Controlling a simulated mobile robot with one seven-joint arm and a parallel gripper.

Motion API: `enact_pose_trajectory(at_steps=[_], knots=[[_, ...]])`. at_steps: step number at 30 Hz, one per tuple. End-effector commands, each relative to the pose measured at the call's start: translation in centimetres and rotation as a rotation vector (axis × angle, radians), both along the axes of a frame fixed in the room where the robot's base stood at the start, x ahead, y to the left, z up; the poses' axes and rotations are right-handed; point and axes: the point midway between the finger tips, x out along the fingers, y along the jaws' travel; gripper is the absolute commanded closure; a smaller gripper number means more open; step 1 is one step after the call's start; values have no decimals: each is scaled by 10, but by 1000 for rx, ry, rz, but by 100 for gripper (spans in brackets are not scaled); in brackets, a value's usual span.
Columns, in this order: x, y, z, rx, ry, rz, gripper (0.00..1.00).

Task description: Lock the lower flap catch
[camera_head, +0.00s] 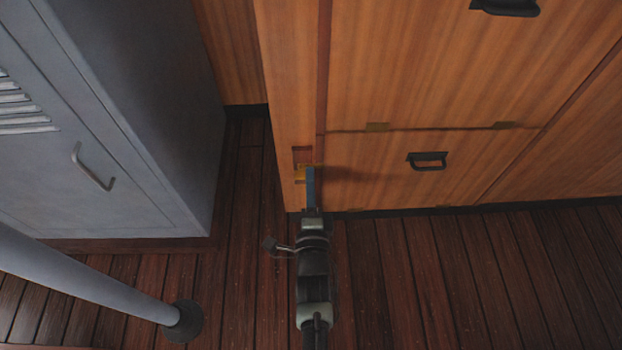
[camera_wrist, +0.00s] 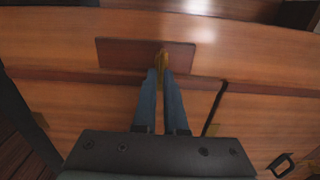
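The lower flap (camera_head: 380,180) is a wooden panel low on the cabinet and looks closed. My gripper (camera_head: 310,172) reaches to the catch with blue fingers. The fingers hide part of the catch.
A grey locker (camera_head: 130,120) stands left of the cabinet. A grey pole (camera_head: 90,280) slants across the lower left. The plank floor (camera_head: 450,270) at the right is clear.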

Motion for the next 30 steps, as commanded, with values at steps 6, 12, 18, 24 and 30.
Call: enact_pose_trajectory(at_steps=[6, 12, 18, 24, 30], knots=[[-1, 7, -3, -1, 6, 13, 63], [0, 5, -1, 0, 3, 9, 63], [-16, 4, 2, -2, 5, 9, 63], [-59, 5, 4, -1, 8, 9, 63], [-101, 6, 2, -2, 8, 12, 63]])
